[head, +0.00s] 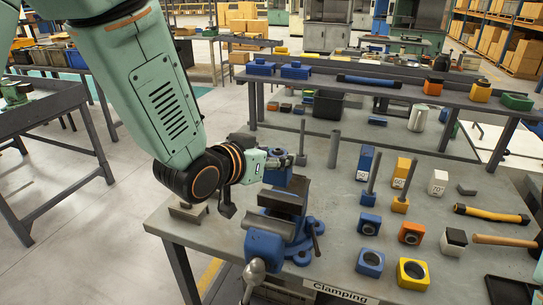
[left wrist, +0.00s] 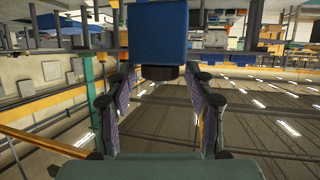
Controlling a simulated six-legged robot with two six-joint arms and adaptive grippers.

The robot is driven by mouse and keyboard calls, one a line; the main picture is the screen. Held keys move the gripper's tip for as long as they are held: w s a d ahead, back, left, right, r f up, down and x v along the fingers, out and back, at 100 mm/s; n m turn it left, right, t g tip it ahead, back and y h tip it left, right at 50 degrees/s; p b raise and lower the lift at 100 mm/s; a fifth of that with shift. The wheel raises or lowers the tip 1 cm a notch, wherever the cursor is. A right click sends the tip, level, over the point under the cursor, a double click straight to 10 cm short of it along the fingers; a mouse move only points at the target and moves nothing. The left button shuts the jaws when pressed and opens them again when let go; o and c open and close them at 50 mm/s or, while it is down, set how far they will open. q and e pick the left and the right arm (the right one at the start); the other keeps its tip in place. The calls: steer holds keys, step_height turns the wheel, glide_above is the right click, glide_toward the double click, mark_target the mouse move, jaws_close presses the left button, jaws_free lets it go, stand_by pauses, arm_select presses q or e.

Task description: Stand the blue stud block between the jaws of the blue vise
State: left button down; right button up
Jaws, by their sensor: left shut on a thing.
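My left gripper (head: 284,160) is shut on the dark round stud of a blue block (left wrist: 157,32). In the left wrist view the fingers (left wrist: 160,76) stand on both sides of the stud. In the head view the held blue stud block (head: 277,178) shows partly below the fingers, upright and close by the far end of the blue vise (head: 264,246). The vise's grey jaws (head: 281,201) hide its lower part, so I cannot tell whether it is above, behind or between them. My right gripper is out of view.
Grey posts (head: 334,149) stand beyond. A yellow-handled tool (head: 490,214) and a hammer (head: 503,241) lie at right. A raised shelf (head: 400,92) runs behind.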

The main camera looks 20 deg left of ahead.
mark_target(273, 180)
arm_select(q)
steer(key=shift+s+a+r, duration=0.2)
steer(key=shift+a, duration=0.2)
steer(key=shift+s+d, duration=0.2)
steer(key=shift+s, duration=0.1)
steer(key=f+b, duration=0.1)
steer(key=w+f+b, duration=0.1)
steer(key=f, duration=0.1)
steer(key=shift+f+b, duration=0.15)
steer(key=shift+b, duration=0.25)
steer(key=shift+s+f+b, duration=0.1)
steer(key=shift+f+b, duration=0.2)
steer(key=shift+s+d+f+b, duration=0.15)
steer(key=shift+s+f+b, duration=0.25)
steer(key=shift+f+b, duration=0.65)
steer(key=shift+b, duration=0.05)
steer(key=shift+w+f+b, duration=0.2)
steer(key=shift+f+b, duration=0.15)
steer(key=shift+f, duration=0.2)
steer(key=shift+w+f+b, duration=0.2)
steer(key=shift+f+b, duration=0.15)
steer(key=shift+f, duration=0.15)
steer(key=shift+f+b, duration=1.55)
steer(key=shift+f, duration=0.6)
steer(key=shift+s, duration=0.2)
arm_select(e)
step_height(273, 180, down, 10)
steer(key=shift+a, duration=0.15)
